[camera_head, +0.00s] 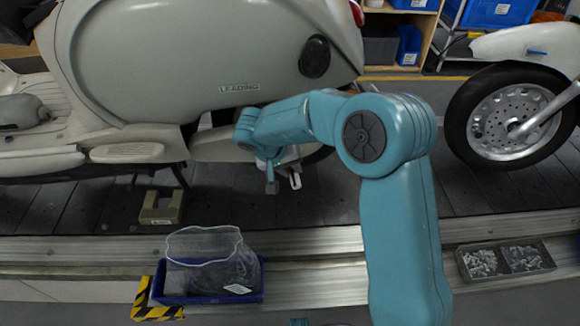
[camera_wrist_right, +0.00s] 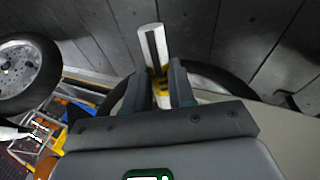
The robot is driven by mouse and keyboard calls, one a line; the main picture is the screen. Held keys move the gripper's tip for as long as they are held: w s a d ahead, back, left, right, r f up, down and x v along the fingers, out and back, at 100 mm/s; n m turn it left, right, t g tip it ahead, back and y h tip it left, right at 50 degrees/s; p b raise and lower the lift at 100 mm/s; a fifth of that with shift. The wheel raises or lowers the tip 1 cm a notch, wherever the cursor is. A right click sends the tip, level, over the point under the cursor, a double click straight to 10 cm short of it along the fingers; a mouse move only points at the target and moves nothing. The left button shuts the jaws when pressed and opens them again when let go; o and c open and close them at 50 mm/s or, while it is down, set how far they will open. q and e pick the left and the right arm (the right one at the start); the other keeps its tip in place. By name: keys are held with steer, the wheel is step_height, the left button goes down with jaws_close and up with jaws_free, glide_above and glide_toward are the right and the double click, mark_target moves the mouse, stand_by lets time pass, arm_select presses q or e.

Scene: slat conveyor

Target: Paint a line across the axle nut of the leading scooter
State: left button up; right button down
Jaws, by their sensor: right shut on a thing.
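The leading scooter (camera_head: 200,55) is pale grey-cream, with a "LEADING" label on its side panel, and fills the upper left of the head view. My right gripper (camera_head: 283,183) is low beside its rear end. The gripper is shut on a white paint marker (camera_head: 295,180). In the right wrist view the marker (camera_wrist_right: 153,45) has a dark stripe and a yellow band, and stands out between the fingers (camera_wrist_right: 160,88). A dark tyre (camera_wrist_right: 218,76) curves behind the fingers there. I cannot make out the axle nut; my right arm covers much of the rear wheel.
A second scooter's front wheel (camera_head: 507,122) stands on the slats at right. A blue tray (camera_head: 210,297) with a clear bag, a parts tray (camera_head: 506,261) and an olive block (camera_head: 160,207) are along the near side. Shelves (camera_head: 400,35) with blue bins stand behind.

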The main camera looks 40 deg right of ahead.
steer(key=shift+w+d, duration=0.1)
steer(key=shift+w, duration=0.1)
steer(key=shift+w+a+f+b, duration=0.4)
steer(key=shift+a+b, duration=0.2)
steer(key=shift+b, duration=1.25)
stand_by(3.6)
steer(key=s+a+b, duration=0.3)
steer(key=s, duration=0.2)
stand_by(0.7)
steer(key=shift+a, duration=0.15)
